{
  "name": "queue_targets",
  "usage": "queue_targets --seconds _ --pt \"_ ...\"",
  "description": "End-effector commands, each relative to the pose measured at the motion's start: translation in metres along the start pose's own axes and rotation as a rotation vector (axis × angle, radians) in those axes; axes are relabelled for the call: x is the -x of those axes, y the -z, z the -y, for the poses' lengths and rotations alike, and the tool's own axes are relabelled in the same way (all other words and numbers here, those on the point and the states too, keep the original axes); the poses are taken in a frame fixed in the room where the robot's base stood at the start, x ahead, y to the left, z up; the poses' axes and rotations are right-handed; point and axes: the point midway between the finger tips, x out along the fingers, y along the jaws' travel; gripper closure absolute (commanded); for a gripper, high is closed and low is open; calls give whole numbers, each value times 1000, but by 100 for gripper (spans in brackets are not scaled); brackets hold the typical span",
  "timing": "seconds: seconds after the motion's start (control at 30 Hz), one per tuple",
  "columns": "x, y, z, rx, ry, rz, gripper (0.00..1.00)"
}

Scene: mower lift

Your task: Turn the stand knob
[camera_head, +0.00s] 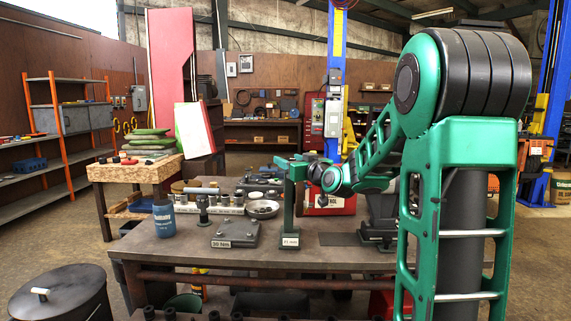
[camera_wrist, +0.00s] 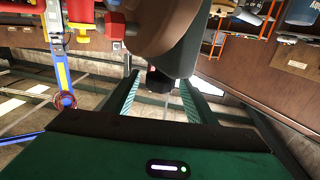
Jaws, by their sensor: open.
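The green stand (camera_head: 289,205) stands upright on the workbench, with a white label on its base. In the wrist view, a dark knob (camera_wrist: 159,82) shows beyond a large brown and dark grey rounded part. My gripper (camera_wrist: 160,88) is open, with one finger to each side of the knob in the picture. I cannot tell whether either finger touches it. In the head view my arm reaches down from the right to the stand's upper part. The fingertips and the knob are hard to make out there.
The workbench (camera_head: 180,250) also holds a blue bottle (camera_head: 163,218), a flat grey labelled block (camera_head: 235,234), a metal bowl (camera_head: 262,209) and a red box (camera_head: 330,203) behind my wrist. A dark machine (camera_head: 380,215) stands right of the stand. A lidded drum (camera_head: 60,295) is at front left.

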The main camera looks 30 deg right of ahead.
Motion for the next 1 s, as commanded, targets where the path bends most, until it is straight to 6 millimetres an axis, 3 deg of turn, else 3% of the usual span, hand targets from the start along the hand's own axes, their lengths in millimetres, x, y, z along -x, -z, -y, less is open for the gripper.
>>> queue_targets --seconds 0.4,0.57,0.6,1.0 --pt "-8 0 0 0 0 0 50" --pt "-8 0 0 0 0 0 88" --pt "-8 0 0 0 0 0 90" --pt "-9 -2 -2 -4 88 6 90"
